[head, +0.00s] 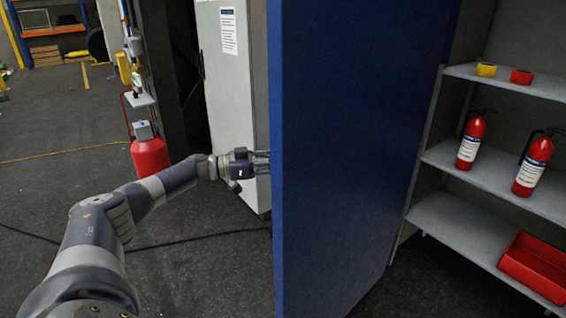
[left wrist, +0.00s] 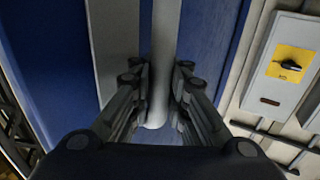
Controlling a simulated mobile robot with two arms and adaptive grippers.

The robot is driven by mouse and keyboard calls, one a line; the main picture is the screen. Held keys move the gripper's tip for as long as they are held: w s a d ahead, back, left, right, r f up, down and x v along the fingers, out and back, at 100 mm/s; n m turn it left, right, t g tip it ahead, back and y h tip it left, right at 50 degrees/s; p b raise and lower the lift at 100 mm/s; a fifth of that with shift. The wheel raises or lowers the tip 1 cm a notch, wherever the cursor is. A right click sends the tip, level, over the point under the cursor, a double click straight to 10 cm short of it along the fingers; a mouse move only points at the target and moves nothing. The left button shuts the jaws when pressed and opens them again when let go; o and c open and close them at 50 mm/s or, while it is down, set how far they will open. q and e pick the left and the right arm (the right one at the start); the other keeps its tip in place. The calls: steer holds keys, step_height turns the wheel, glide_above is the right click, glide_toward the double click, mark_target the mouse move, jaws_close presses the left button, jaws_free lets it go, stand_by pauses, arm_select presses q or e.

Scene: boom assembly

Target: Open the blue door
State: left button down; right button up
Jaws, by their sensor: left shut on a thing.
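The blue door (head: 365,140) stands upright and fills the middle of the head view, swung out so that its near edge faces me. My left arm reaches to the far side of that edge. My left gripper (head: 264,162) is there, its fingertips partly hidden by the door. In the left wrist view, the left gripper (left wrist: 158,72) is shut on a pale grey upright bar, the door handle (left wrist: 163,50), with a finger on each side. Blue door surface (left wrist: 215,45) shows behind it. My right gripper is in no view.
Right of the door, grey shelves (head: 465,215) hold two fire extinguishers (head: 470,140), tape rolls (head: 486,69) and a red tray (head: 540,262). A grey cabinet (head: 235,110) and a red cylinder (head: 150,157) stand left. Floor (head: 60,165) at left is mostly clear, with cables.

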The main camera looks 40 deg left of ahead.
arm_select(q)
steer(key=shift+s+a+f, duration=0.1)
steer(key=shift+s+f, duration=0.05)
steer(key=shift+f, duration=0.3)
steer(key=c, duration=2)
jaws_free()
steer(key=o, duration=0.5)
steer(key=shift+s+a+r, duration=0.1)
steer(key=shift+s+a, duration=0.05)
steer(key=shift+s, duration=0.05)
steer(key=shift+c, duration=0.2)
steer(key=v, duration=1.2)
steer(key=shift+s+r, duration=0.25)
steer(key=shift+r, duration=0.05)
steer(key=shift+a, duration=0.1)
